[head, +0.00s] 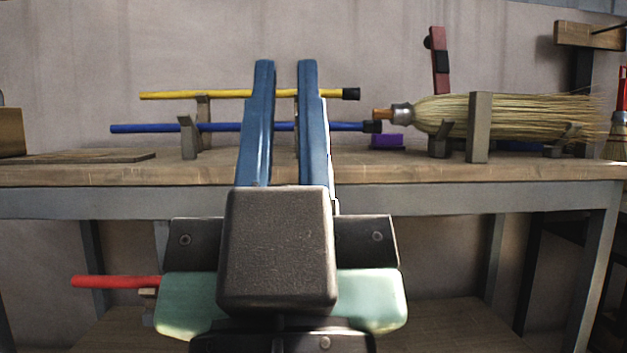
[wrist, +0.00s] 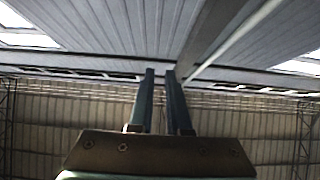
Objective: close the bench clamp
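A red upright arm with a black block on it (head: 440,60) stands behind the broom at the right of the bench; it looks like the bench clamp's arm, raised and tilted slightly left. The broom head of pale straw (head: 540,115) lies on its side in grey uprights (head: 479,128), its short wooden stub pointing left. My gripper (head: 286,65) is in front of the bench, left of the broom, its blue fingers pointing up and apart with nothing held between them. In the wrist view my gripper (wrist: 159,73) shows a narrow gap, against roof and wall only. The clamp's base is hidden.
A yellow rod (head: 170,96) and a blue rod (head: 150,128) rest on supports behind my fingers. A purple block (head: 387,141) lies left of the broom. A wooden-topped stand (head: 587,34) rises at far right. The bench's front edge (head: 480,172) lies beyond my wrist.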

